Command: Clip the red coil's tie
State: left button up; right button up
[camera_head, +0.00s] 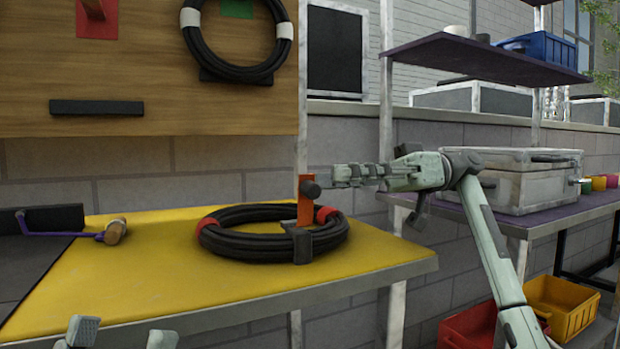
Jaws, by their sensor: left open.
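A black coil with red bands (230,243) lies flat on the yellow tabletop (130,275). Red bands show at its left and at its right rear. A dark grey block (302,246) sits over its front right part. An upright orange piece with a dark round knob (305,212) stands above that block. My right gripper (332,176) reaches in from the right, level, its fingertips beside the knob. I cannot tell whether its fingers touch or hold the piece. My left gripper (122,336) is low at the bottom left edge, open and empty, only its fingertips in view.
Another black coil with white bands (240,72) hangs on the wooden board (150,65). A purple-handled tool (112,232) lies at the table's left. A grey case (510,178) stands on the purple shelf at right. Red and yellow bins (562,305) are below.

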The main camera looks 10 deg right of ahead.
jog(key=v, duration=0.5)
jog(key=shift+d, duration=0.3)
